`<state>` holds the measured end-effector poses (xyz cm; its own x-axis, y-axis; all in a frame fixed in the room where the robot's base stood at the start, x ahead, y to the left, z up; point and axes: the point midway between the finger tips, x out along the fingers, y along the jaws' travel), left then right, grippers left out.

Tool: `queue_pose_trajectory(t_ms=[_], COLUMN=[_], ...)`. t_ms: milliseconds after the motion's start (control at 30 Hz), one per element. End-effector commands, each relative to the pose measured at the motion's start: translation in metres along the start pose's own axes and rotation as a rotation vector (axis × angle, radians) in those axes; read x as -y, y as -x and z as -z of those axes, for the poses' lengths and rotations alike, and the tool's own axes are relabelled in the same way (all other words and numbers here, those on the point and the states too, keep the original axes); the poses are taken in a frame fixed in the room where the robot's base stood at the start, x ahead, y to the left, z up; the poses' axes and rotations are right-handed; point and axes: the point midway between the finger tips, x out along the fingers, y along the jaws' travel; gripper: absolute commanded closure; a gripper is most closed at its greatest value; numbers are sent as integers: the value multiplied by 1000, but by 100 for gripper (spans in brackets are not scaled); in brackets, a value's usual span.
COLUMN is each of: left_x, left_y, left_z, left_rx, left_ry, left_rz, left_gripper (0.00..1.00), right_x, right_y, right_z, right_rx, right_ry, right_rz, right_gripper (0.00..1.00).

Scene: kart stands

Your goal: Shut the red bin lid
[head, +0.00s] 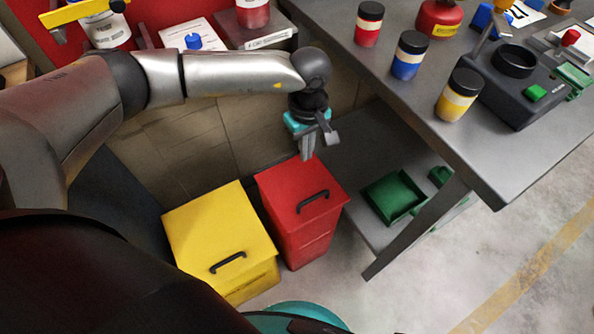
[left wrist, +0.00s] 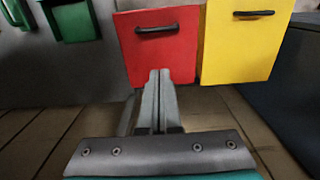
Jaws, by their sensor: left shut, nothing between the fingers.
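The red bin (head: 310,247) stands on the floor beside the yellow bin, with its red lid (head: 285,187) lying down over the top and no gap visible. A black handle (head: 313,201) sits on the lid near its front edge. My left gripper (head: 306,156) is shut and empty, pointing down above the lid's rear edge. In the left wrist view the closed fingertips (left wrist: 160,74) overlap the rear edge of the red lid (left wrist: 132,58). I cannot tell whether they touch it. My right gripper is not in view.
The yellow bin (head: 215,228) stands close on the left, its lid down. A grey table (head: 420,135) with paint jars is at the right, its leg near the red bin. A green tray (head: 391,197) lies on the lower shelf. Floor at the lower right is clear.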

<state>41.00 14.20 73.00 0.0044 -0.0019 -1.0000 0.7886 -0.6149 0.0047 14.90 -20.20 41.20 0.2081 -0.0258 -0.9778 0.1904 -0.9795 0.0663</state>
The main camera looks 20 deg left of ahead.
Motion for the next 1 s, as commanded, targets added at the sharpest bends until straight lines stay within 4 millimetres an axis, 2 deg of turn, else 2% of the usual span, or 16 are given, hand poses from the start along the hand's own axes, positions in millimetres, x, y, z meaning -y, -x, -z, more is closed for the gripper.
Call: queue_pose_trajectory(t_ms=[167, 367, 967, 1000], left_x=[0, 0, 0, 0], left_y=[-12, -37, -104, -108], left_z=[-1, -1, -1, -5], left_rx=[1, 2, 0, 2], left_ry=[0, 0, 0, -3], left_rz=[2, 3, 1, 1], left_gripper=[100, 100, 100, 100], right_x=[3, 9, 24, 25], right_y=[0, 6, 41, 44], right_z=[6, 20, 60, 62], right_rx=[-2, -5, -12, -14], right_ry=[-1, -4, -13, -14], right_rz=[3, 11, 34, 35], right_gripper=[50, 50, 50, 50])
